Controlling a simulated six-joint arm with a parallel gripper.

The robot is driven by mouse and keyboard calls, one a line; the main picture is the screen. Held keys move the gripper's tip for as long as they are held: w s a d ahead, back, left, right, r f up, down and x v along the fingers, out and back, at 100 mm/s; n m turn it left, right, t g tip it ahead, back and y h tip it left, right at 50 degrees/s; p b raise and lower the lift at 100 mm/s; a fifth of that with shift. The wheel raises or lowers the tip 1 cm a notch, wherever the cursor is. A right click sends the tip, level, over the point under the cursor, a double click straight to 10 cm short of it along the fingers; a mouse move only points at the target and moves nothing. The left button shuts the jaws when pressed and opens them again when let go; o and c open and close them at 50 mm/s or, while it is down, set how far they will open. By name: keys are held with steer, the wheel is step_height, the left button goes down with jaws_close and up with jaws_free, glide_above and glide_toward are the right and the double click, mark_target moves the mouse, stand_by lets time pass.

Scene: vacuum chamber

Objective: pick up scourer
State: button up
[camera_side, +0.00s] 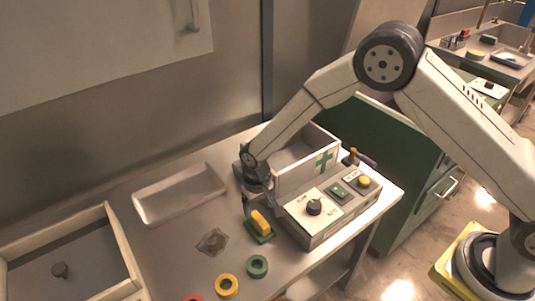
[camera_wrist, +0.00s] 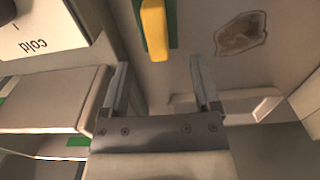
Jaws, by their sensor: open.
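A yellow block on a green base (camera_side: 261,223), which looks like the scourer, lies on the table at the left end of the control box. In the wrist view the yellow part (camera_wrist: 154,30) shows at the top, beyond the fingertips, with green beside it. My gripper (camera_side: 250,208) is above the table, close to this item and beside the white box. In the wrist view my gripper (camera_wrist: 158,64) has its two fingers apart with nothing between them. No contact with the yellow and green item shows.
The control box (camera_side: 318,228) and the white box with a green cross (camera_side: 296,177) stand close on the right. A shallow tray (camera_side: 180,208) lies at the left. A brown patch (camera_side: 212,242), a green ring (camera_side: 257,266) and a yellow ring (camera_side: 227,286) lie nearby.

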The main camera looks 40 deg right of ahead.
mark_target(259, 219)
steer(key=shift+f, duration=1.25)
steer(key=shift+f, duration=0.1)
steer(key=shift+d+f, duration=0.2)
steer(key=shift+f, duration=2.3)
jaws_close()
